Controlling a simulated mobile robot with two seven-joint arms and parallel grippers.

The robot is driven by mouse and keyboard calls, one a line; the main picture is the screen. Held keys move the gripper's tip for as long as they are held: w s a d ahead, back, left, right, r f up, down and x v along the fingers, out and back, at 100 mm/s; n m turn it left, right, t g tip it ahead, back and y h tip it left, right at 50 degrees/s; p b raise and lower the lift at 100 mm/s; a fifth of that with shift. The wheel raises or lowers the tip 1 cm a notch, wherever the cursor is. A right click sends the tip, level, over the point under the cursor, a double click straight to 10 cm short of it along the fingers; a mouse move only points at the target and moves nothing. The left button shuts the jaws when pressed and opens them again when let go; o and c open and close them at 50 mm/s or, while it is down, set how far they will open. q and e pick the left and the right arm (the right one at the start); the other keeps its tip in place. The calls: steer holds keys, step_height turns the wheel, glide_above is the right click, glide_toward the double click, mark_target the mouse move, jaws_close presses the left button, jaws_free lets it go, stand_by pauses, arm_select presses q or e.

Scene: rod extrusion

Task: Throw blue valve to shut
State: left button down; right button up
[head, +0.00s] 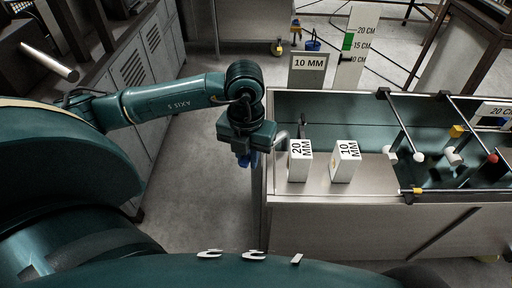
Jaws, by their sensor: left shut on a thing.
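My left gripper (243,152) points down at the left end of the metal machine. It is shut on the blue valve (251,160), which shows as a small blue patch below and between the fingers. Most of the valve is hidden by the gripper, so its handle angle cannot be told. A short grey pipe (281,138) sits just right of the gripper, at the machine's edge. My right gripper is not in view.
The machine (350,215) carries two white blocks marked 20 MM (299,168) and 10 MM (344,168). Black rails with yellow, white and red knobs stand to the right. A 10 MM sign (309,64) and a height gauge (351,50) stand behind. Grey cabinets (135,65) line the left. The floor between is clear.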

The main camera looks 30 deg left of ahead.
arm_select(q)
steer(key=shift+a+m, duration=0.3)
steer(key=shift+m, duration=0.2)
steer(key=shift+a, duration=0.1)
steer(key=shift+a+m+b, duration=0.55)
steer(key=shift+m+b, duration=0.3)
steer(key=shift+m, duration=0.15)
